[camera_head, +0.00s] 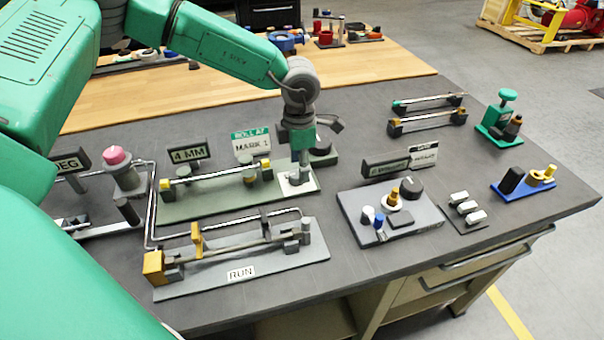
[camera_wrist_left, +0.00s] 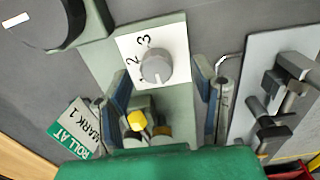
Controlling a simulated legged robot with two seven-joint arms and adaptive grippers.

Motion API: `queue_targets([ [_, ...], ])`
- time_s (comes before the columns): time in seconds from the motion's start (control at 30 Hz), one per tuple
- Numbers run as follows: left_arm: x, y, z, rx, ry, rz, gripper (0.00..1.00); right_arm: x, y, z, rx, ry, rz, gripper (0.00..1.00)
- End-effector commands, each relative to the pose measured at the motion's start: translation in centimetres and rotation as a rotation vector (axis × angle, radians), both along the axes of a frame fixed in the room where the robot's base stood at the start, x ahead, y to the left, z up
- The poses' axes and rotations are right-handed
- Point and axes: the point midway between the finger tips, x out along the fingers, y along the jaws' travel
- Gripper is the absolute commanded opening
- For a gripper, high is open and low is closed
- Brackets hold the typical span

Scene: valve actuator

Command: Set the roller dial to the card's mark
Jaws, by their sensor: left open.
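The roller dial (camera_wrist_left: 156,68) is a round grey knob on a white plate (camera_wrist_left: 178,42). The figures 2 and 3 show beside it; I cannot tell its exact setting. The white plate also shows in the head view (camera_head: 290,187), at the right end of a green-grey base. The card (camera_head: 251,143) behind this base reads "ROLL AT MARK 1"; it lies at lower left in the wrist view (camera_wrist_left: 80,130). My left gripper (camera_head: 300,172) points down over the dial and hides it in the head view. Its open fingers (camera_wrist_left: 165,78) stand either side of the knob, apparently not touching it.
A "4 MM" sign (camera_head: 187,152) stands left of the card. A grey base marked "RUN" (camera_head: 241,272) lies in front. A grey panel with knobs (camera_head: 430,213) is to the right.

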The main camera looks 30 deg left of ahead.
Motion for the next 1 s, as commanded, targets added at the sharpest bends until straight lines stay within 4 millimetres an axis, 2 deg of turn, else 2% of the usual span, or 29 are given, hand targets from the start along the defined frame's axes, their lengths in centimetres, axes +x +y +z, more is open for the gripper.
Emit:
queue_targets([
  [0.1, -0.1, 0.3, -1.8, -0.001, 0.002, 0.003, 0.53, 0.0, 0.1, 0.0, 0.001, 0.0, 0.002, 0.4],
  [0.2, 0.0, 0.0, -2.6, 0.002, 0.001, 0.002, 0.53, 0.0, 0.1, 0.0, 0.001, 0.0, 0.002, 0.4],
  [0.57, 0.0, -0.9, -2.8, 0.011, 0.0, 0.0, 0.53, 0.0, 0.1, 0.0, 0.001, 0.0, 0.001, 0.4],
  [0.6, 0.0, -0.8, -2.9, 0.009, 0.0, 0.001, 0.46, 0.0, 0.0, 0.0, 0.001, 0.0, 0.001, 0.4],
  [0.67, 0.0, -0.6, -2.9, 0.006, 0.0, 0.001, 0.24, 0.0, 0.0, 0.0, 0.0, 0.0, 0.001, 0.4],
  [0.7, 0.0, -0.5, -3.0, 0.004, 0.0, 0.0, 0.1, 0.0, 0.0, 0.0, 0.0, 0.0, 0.001, 0.4],
  [0.73, 0.0, -0.4, -3.0, 0.002, 0.001, 0.0, 0.04, 0.0, 0.0, 0.0, 0.0, 0.0, 0.001, 0.4],
  [1.0, -0.3, -0.2, -3.2, 0.003, 0.007, 0.001, 0.04, 0.0, 0.1, 0.0, 0.001, 0.0, 0.002, 0.4],
])
